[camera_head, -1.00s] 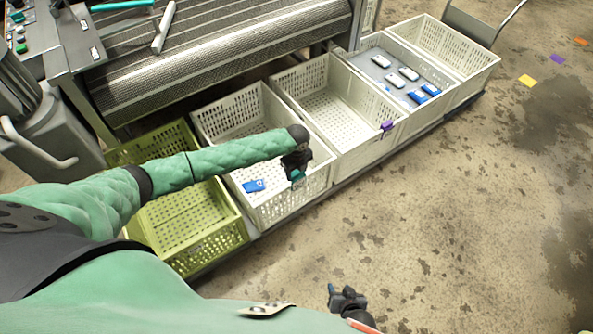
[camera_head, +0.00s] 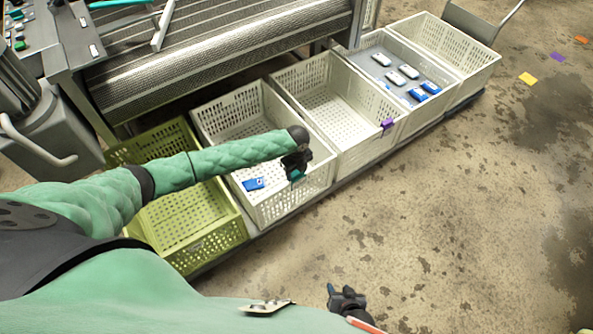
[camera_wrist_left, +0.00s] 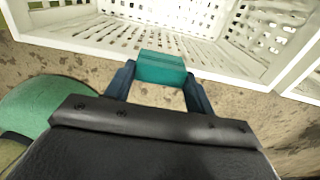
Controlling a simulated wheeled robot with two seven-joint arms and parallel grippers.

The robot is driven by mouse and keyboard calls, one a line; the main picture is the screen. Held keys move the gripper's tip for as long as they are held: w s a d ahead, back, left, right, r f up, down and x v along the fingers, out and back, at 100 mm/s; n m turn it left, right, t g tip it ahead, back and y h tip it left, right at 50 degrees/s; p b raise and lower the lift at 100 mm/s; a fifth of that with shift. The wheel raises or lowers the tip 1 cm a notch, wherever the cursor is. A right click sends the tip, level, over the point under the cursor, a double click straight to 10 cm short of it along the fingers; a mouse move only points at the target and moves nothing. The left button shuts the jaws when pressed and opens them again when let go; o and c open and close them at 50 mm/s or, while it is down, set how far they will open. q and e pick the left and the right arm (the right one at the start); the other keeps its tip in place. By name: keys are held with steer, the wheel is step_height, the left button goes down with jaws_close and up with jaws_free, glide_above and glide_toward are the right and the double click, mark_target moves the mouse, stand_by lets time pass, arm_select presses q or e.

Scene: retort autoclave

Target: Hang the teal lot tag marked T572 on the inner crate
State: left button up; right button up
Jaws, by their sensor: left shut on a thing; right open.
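The teal tag (camera_head: 296,176) is in my left gripper (camera_head: 297,165), at the front rim of a white crate (camera_head: 285,207) that has a blue item inside. In the left wrist view the teal tag (camera_wrist_left: 162,67) sits between the two fingertips, which are shut on it. It overlaps the rim of the white crate (camera_wrist_left: 100,45) there; whether it touches the rim I cannot tell. The tag's marking is not readable. My right gripper (camera_head: 345,298) is open and empty, low over the floor at the bottom of the head view.
A yellow-green crate (camera_head: 215,245) stands to the left. To the right are a white crate (camera_head: 362,160) with a purple tag (camera_head: 387,125) on its rim, a crate holding blue and white items, and another white crate (camera_head: 480,72). A conveyor (camera_head: 220,60) runs behind.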

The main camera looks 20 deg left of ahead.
arm_select(q)
steer(key=shift+f, duration=0.25)
arm_select(e)
steer(key=shift+w+r, duration=0.1)
steer(key=shift+w, duration=0.25)
arm_select(q)
steer(key=shift+f, duration=0.15)
arm_select(e)
steer(key=shift+s, duration=0.1)
arm_select(q)
steer(key=shift+f, duration=0.25)
steer(key=o, duration=1)
steer(key=shift+o, duration=0.2)
